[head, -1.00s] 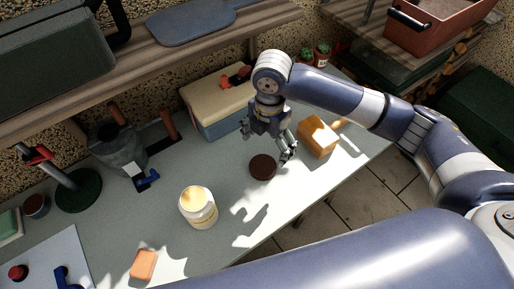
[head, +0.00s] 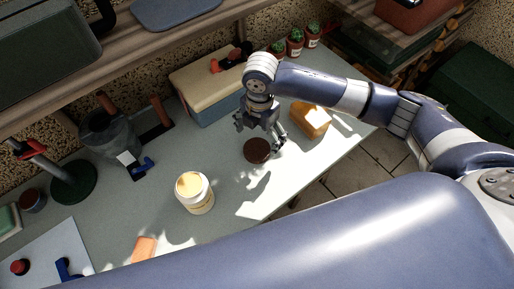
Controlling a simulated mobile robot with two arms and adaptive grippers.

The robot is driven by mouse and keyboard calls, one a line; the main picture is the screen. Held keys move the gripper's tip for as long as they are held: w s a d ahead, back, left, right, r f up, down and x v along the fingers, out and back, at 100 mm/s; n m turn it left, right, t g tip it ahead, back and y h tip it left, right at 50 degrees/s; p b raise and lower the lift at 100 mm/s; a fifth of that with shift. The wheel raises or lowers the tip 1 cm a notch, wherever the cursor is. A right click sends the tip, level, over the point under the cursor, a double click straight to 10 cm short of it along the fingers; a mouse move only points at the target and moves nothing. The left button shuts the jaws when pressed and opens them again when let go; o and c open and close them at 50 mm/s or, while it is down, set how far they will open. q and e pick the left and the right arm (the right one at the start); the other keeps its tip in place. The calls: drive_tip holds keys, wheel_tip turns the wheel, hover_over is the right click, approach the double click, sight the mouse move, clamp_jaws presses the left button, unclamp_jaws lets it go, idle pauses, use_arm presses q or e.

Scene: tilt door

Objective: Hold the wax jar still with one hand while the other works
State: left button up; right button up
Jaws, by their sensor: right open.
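The wax jar (head: 196,200), a white jar with a pale yellow top, stands upright on the grey bench left of centre in the head view. A round dark brown disc (head: 257,152), which looks like a lid, lies flat to the right of the jar. My right gripper (head: 260,135) is open and empty, with its fingers spread at the far side of the disc. I cannot tell whether a fingertip touches the disc. No gripper is at the jar. My left gripper is not in view.
A cream-topped blue box (head: 205,95) stands behind my right gripper, and a yellow-orange block (head: 311,120) lies to its right. An orange block (head: 144,248) lies near the front edge. A grey pot (head: 108,135) and a green-based stand (head: 74,182) are at left.

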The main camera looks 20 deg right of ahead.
sight(258, 147)
drive_tip(key=shift+a+f, duration=0.1)
drive_tip(key=shift+f, duration=0.3)
wheel_tip(258, 147, down, 4)
drive_tip(key=shift+a+f+p, duration=0.1)
drive_tip(key=shift+p, duration=0.6)
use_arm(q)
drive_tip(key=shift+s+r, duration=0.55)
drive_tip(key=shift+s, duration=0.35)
use_arm(e)
drive_tip(key=shift+f, duration=0.1)
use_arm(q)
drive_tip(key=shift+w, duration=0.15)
use_arm(e)
drive_tip(key=c, duration=0.9)
